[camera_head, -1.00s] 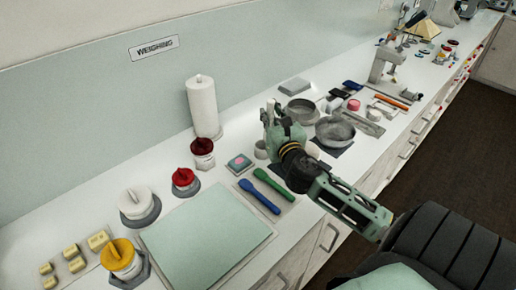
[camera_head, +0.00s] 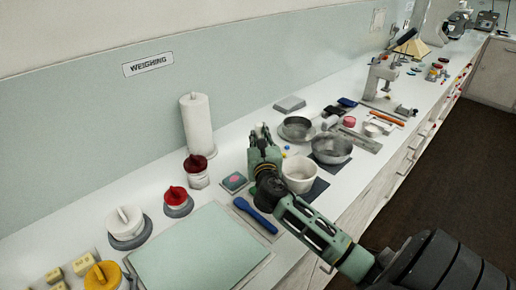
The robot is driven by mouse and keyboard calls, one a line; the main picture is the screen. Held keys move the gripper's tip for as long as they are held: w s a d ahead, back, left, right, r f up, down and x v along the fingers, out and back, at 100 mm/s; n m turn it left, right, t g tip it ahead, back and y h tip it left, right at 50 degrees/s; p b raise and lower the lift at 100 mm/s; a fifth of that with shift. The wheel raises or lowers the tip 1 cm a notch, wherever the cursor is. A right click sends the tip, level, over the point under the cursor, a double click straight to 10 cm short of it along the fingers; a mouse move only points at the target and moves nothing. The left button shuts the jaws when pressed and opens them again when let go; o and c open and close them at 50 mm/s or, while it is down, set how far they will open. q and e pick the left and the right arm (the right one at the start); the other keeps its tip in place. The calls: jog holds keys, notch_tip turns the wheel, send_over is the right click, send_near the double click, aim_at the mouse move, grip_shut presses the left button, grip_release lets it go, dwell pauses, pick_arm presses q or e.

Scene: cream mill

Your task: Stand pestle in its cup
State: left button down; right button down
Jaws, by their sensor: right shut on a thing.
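My right gripper (camera_head: 261,132) reaches over the bench from the lower right, its fingers pointing away toward the wall. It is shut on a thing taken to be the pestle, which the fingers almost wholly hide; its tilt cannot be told. The small pale cup seen earlier beside the pink-topped pad is now hidden behind the gripper. A white mortar bowl (camera_head: 300,174) stands just right of my gripper's wrist, on a dark mat. My left gripper is not in view.
A paper roll (camera_head: 198,125) and red-lidded jars (camera_head: 196,170) stand left of the gripper. A blue-handled tool (camera_head: 256,214) lies in front, partly under my arm. Metal bowls (camera_head: 332,149) stand to the right. A pale green mat (camera_head: 200,248) is bare.

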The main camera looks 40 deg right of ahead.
jog(key=shift+w+f, duration=0.1)
jog(key=shift+f, duration=2)
jog(key=shift+b, duration=0.3)
jog(key=shift+f, duration=0.15)
jog(key=c, duration=1.6)
grip_release()
jog(key=shift+c, duration=0.2)
